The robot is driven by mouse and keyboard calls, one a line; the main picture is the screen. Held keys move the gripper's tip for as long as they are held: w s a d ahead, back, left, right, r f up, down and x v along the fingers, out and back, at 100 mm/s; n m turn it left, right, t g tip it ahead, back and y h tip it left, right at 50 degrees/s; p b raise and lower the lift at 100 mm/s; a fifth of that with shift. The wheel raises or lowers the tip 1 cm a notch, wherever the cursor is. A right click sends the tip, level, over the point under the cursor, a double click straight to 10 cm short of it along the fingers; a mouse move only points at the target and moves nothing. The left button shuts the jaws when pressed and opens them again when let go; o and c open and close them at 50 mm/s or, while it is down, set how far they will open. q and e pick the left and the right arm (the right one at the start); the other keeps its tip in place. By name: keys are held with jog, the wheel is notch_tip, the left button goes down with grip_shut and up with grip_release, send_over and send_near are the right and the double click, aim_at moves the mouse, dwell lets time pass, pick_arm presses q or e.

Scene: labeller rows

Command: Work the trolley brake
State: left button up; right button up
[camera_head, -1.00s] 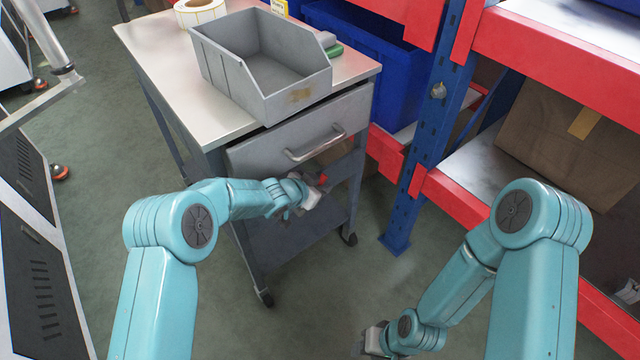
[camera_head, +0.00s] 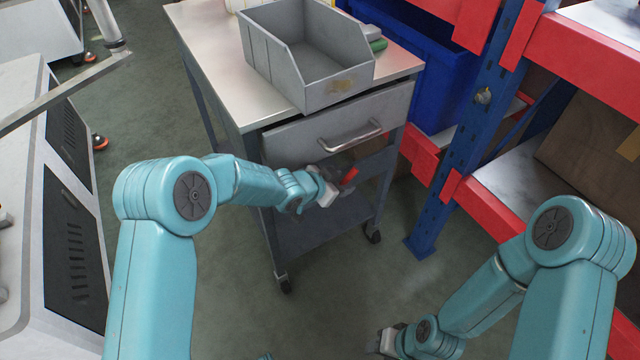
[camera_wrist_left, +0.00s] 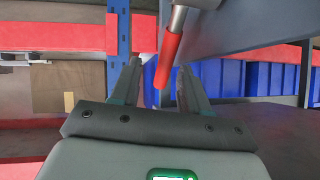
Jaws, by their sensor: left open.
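The grey trolley (camera_head: 262,146) stands ahead, with a metal top and a drawer. Its brake lever has a red handle (camera_head: 349,177) on the near side below the drawer. My left gripper (camera_head: 335,189) is beside the handle. In the left wrist view the red handle (camera_wrist_left: 167,62) reaches in from the top on a metal rod, and its end lies between the open fingers of my left gripper (camera_wrist_left: 159,72). I cannot tell whether a finger touches it. My right gripper (camera_head: 381,342) hangs low at the bottom, too small to read.
A grey open bin (camera_head: 308,62) stands on the trolley top. The drawer has a metal handle (camera_head: 350,137). A blue post (camera_head: 463,150) and red shelf beams (camera_head: 590,40) stand close on the right, with a blue crate (camera_head: 437,85) behind. Floor in front is clear.

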pick_arm(q)
jog(key=p+v, duration=0.1)
jog(key=v, duration=0.9)
jog(key=shift+s+a+r, duration=0.15)
jog(key=shift+s, duration=0.05)
